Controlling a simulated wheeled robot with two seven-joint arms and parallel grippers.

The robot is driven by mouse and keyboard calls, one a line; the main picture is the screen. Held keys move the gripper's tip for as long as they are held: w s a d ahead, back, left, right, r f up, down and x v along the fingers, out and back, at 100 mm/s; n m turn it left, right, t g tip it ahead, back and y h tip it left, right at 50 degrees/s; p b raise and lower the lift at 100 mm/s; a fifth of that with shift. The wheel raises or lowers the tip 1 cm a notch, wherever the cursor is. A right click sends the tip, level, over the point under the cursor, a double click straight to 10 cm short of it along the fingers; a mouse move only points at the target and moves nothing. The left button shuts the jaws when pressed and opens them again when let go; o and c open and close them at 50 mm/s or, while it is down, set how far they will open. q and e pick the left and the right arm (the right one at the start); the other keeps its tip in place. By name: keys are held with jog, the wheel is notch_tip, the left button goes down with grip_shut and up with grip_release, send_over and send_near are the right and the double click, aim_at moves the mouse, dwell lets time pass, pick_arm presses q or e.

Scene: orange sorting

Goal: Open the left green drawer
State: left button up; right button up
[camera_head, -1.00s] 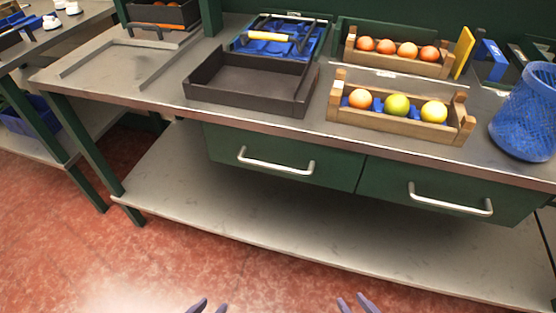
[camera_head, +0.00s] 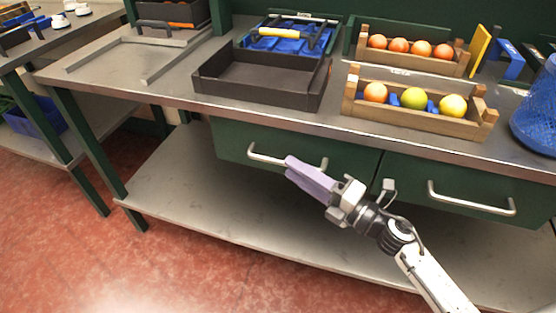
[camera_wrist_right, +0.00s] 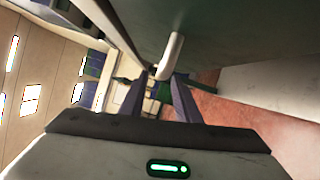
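The left green drawer (camera_head: 228,136) is closed under the tabletop, with a curved metal bar handle (camera_head: 262,156) across its front. My right gripper (camera_head: 292,166) is at the handle and hides part of its middle and right side. In the right wrist view the two purple fingers of my right gripper (camera_wrist_right: 160,84) stand apart, with the pale handle (camera_wrist_right: 171,54) lined up with the gap between their tips. I cannot tell whether they touch it. My left gripper is out of view.
The right green drawer (camera_head: 408,176) is closed, with its own handle (camera_head: 470,203). On the tabletop are an empty dark tray (camera_head: 255,95), wooden crates of fruit (camera_head: 415,119) and a blue mesh basket (camera_head: 537,115). A lower shelf (camera_head: 200,205) runs beneath.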

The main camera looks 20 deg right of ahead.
aim_at(281, 160)
jog(key=x, duration=0.5)
grip_shut()
